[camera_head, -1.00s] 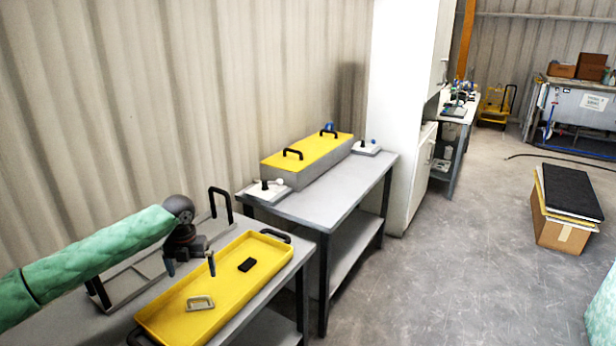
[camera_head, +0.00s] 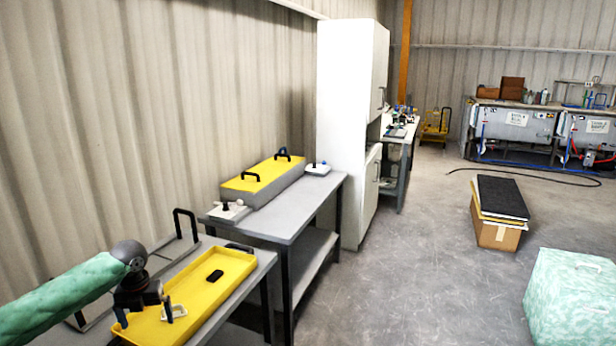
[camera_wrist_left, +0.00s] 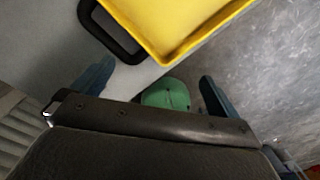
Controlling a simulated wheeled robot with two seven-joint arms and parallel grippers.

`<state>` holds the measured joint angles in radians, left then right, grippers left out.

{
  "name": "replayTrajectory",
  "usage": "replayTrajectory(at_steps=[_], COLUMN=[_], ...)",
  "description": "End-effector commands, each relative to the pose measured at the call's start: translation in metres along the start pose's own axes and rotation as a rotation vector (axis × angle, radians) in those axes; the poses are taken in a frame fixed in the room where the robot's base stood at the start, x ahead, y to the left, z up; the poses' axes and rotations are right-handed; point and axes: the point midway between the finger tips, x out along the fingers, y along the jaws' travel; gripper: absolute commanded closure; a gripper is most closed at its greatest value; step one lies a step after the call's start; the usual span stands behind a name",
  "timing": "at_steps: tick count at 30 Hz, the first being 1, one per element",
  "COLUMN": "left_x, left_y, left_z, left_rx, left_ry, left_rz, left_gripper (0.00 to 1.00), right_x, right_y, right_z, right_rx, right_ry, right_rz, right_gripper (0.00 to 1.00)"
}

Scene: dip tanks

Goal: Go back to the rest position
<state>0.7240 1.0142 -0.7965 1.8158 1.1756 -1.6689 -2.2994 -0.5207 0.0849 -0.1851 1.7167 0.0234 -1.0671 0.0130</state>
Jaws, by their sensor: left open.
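My left gripper (camera_head: 144,312) is open and empty, pointing down at the near left end of the yellow tray (camera_head: 243,262). In the left wrist view its two dark blue fingers (camera_wrist_left: 155,88) are spread apart, with nothing held between them. The tray's yellow corner (camera_wrist_left: 170,50) and a black handle (camera_wrist_left: 105,35) show beyond the fingers. In the tray lie a small black block (camera_head: 215,276) and a pale handle-like piece (camera_head: 174,312). The piece is close to the gripper in the head view; whether they touch cannot be told. My right gripper is not in view.
A grey table (camera_head: 300,222) behind carries a yellow-topped box (camera_head: 262,178) with black handles. A white cabinet (camera_head: 345,120) stands beyond. A black-topped carton (camera_head: 500,200) and a pale green box-shaped thing (camera_head: 570,300) are on the right. Open floor (camera_head: 400,270) lies between.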

Motion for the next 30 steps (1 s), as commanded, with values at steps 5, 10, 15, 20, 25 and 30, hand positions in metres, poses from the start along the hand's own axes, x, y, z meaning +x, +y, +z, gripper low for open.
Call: replayTrajectory(at_steps=[5,10,15,20,25,30], left_x=[0.017,0.034,0.057,0.086,0.113,0.134], left_y=[-0.018,-0.038,-0.065,-0.100,-0.137,-0.166], left_z=[-0.011,-0.025,-0.045,-0.077,-0.117,-0.158], left_rx=[-0.041,-0.099,-0.181,-0.309,-0.493,-0.701], left_ry=[-0.003,-0.012,-0.020,-0.028,-0.034,-0.030], left_rz=[-0.007,-0.017,-0.036,-0.071,-0.125,-0.184], left_gripper=[0.00,0.00,0.00,0.00,0.00,0.00], right_x=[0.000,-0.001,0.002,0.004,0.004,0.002], right_y=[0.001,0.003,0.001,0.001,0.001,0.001], right_z=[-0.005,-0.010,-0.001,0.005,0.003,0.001], right_rx=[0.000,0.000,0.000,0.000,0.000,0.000], right_ry=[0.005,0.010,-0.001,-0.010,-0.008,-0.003], right_rz=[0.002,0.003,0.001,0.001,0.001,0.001], right_gripper=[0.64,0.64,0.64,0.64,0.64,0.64])
